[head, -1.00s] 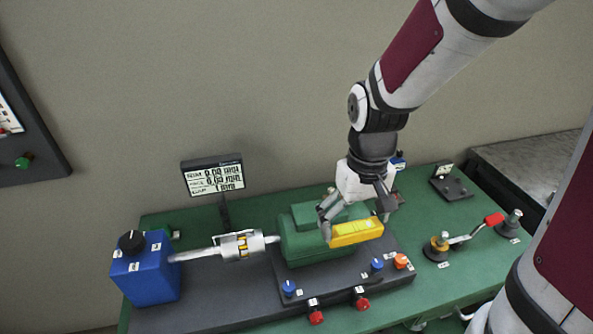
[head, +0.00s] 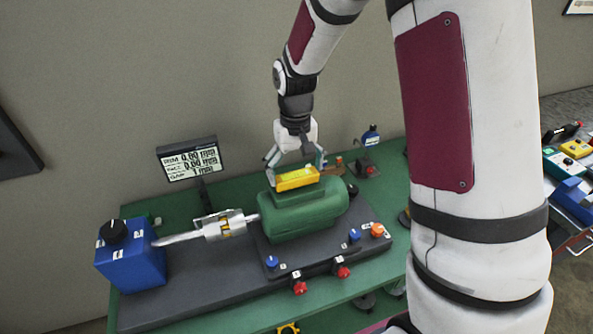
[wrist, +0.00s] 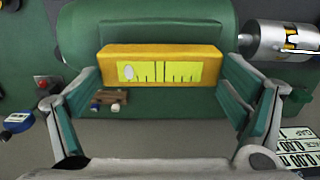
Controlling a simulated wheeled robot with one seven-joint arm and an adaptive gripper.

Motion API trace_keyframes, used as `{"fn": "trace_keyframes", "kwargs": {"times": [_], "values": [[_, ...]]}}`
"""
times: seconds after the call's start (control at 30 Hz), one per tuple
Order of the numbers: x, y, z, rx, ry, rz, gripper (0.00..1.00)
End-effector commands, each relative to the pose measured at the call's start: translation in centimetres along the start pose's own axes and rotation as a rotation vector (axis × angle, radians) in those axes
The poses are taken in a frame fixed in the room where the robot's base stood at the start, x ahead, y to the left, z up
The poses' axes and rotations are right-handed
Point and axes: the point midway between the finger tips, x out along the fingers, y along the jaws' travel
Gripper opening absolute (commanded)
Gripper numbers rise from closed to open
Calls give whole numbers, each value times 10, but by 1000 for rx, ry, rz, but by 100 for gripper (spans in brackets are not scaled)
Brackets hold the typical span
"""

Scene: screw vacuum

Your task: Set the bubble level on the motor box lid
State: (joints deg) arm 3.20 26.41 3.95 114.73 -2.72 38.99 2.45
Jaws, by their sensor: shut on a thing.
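The yellow bubble level (head: 297,179) is held by its two ends in my gripper (head: 295,162). In the wrist view the level (wrist: 160,51) lies level across the picture between the green-padded fingers (wrist: 162,75), its lime window facing me and a pale bubble at the window's left end. The motor box lid (head: 312,190) is the flat green top on the rounded green motor (head: 308,220). The level is right over the lid, partly covering it. I cannot tell whether it touches the lid or hangs just above it.
A blue box (head: 130,268) with a black knob stands at left, joined by a shaft and silver coupling (head: 225,225) to the motor. A display (head: 188,158) stands behind. Red, blue and orange knobs line the dark baseplate's front. A small blue-topped item (head: 370,135) stands behind right.

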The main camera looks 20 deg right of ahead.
Motion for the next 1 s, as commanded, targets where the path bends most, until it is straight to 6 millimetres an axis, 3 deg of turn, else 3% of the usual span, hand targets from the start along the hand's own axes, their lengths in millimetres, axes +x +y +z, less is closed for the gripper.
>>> {"fn": "trace_keyframes", "kwargs": {"times": [0.43,0.47,0.5,0.83,1.0], "values": [[10,0,0,0,1,0,61],[10,0,0,0,2,0,96],[9,0,0,0,2,0,100],[9,0,0,0,1,0,100],[-3,0,-1,0,4,1,100]]}}
